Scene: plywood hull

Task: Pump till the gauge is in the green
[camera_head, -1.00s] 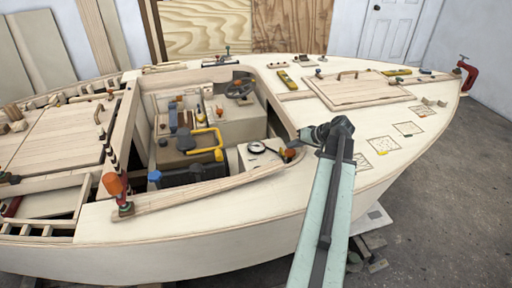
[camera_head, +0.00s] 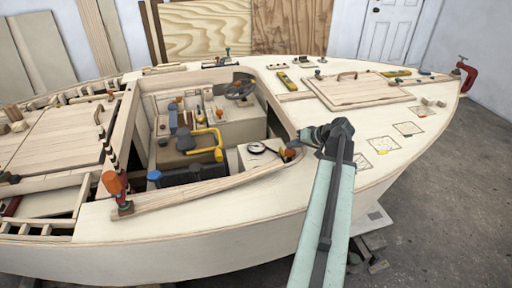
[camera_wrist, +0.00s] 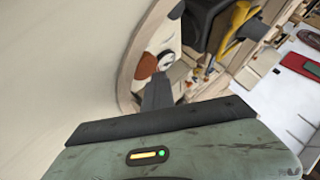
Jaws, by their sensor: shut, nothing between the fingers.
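A small round gauge (camera_head: 257,147) with a pale face and dark rim sits on a light box (camera_head: 246,161) at the near right of the cockpit opening. It also shows in the wrist view (camera_wrist: 165,60); its needle and any green band are too small to read. An orange knob (camera_head: 289,154) is right of the gauge, and a rust-orange round part (camera_wrist: 146,65) shows beside the gauge in the wrist view. I cannot tell which part is the pump's handle. My gripper (camera_head: 302,140) is shut and empty, close to the orange knob; contact cannot be told.
The curved cockpit rim (camera_head: 205,190) runs between the hull side and the box. A yellow-framed part (camera_head: 207,145) stands left of the gauge. An orange-handled clamp (camera_head: 114,188) stands at the near left. The deck at right holds a hatch (camera_head: 358,91) and small parts.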

